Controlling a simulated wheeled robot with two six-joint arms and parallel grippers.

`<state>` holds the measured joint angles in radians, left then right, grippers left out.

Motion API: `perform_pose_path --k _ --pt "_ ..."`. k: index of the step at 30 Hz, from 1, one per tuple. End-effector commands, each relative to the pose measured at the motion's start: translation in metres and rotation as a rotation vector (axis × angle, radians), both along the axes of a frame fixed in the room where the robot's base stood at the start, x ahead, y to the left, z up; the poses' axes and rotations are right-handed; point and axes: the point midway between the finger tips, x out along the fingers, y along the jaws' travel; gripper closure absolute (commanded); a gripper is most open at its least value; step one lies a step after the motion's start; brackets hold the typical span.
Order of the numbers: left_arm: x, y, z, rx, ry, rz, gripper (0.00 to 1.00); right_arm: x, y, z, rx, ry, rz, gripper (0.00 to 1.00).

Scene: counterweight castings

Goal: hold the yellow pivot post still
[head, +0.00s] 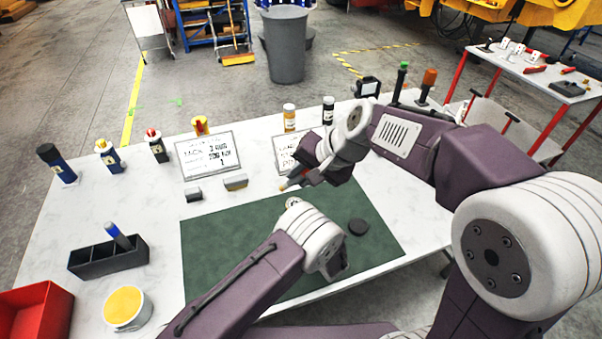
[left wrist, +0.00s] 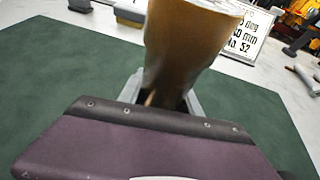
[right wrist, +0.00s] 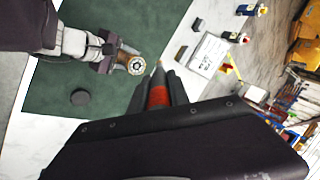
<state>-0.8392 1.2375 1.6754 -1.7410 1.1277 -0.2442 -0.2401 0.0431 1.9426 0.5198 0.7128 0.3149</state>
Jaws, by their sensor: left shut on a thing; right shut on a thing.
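The yellow pivot post (left wrist: 185,45) looks ochre-brown and stands between my left gripper's fingers (left wrist: 168,98) in the left wrist view. In the right wrist view its round, ring-like top (right wrist: 136,65) shows at the end of my left gripper (right wrist: 116,60), over the green mat (right wrist: 110,25). In the head view my left arm hides most of that grip. My right gripper (head: 303,180) is shut on a red-orange tool with a pointed tip (right wrist: 157,97). The tip is near the post's top; I see a gap between them in the right wrist view.
A black disc (head: 357,227) lies on the mat. Two small blocks (head: 235,182) (head: 194,195) and two printed signs (head: 208,155) (head: 296,150) are beyond it. Bottles (head: 289,118) line the back. A black holder (head: 108,257), tub (head: 126,308) and red bin (head: 35,312) are at left.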

Motion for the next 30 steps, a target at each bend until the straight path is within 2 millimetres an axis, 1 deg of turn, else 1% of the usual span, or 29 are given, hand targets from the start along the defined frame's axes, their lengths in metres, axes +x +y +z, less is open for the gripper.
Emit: perform_pose_path --k 2,4,5,9,12,15,17,18,21,24,30 --pt "0.0 0.0 0.001 0.0 -0.002 0.0 1.0 -0.004 0.0 -0.001 0.0 0.001 0.041 1.0" --pt "0.0 0.0 0.001 0.0 -0.002 0.0 1.0 -0.012 0.002 -0.003 0.002 0.002 0.118 1.0" --pt "0.0 0.0 0.001 0.0 -0.002 0.0 1.0 -0.016 0.005 0.0 0.001 0.0 0.175 1.0" --pt "0.0 0.0 0.001 0.0 -0.002 0.0 1.0 -0.032 0.02 0.015 0.002 0.001 0.505 1.0" --pt "0.0 0.0 0.001 0.0 -0.002 0.0 1.0 -0.034 0.023 0.023 0.001 0.0 0.696 1.0" --pt "0.0 0.0 0.001 0.0 -0.002 0.0 1.0 -0.028 0.02 0.026 0.001 0.0 0.803 1.0" --pt "0.0 0.0 0.001 0.0 -0.002 0.0 1.0 -0.02 0.016 0.025 0.002 0.0 0.828 1.0" --pt "0.0 0.0 0.001 0.0 -0.002 0.0 1.0 -0.013 0.013 0.023 0.001 0.0 0.818 1.0" --pt "0.0 0.0 0.001 0.0 -0.002 0.0 1.0 -0.003 0.005 0.015 0.001 0.003 0.793 1.0" --pt "0.0 0.0 0.001 0.0 -0.001 0.0 1.0 0.0 0.0 0.009 0.001 0.0 0.778 1.0" --pt "0.0 0.0 0.001 -0.001 -0.001 -0.001 1.0 0.0 -0.001 0.007 0.0 0.0 0.774 1.0"
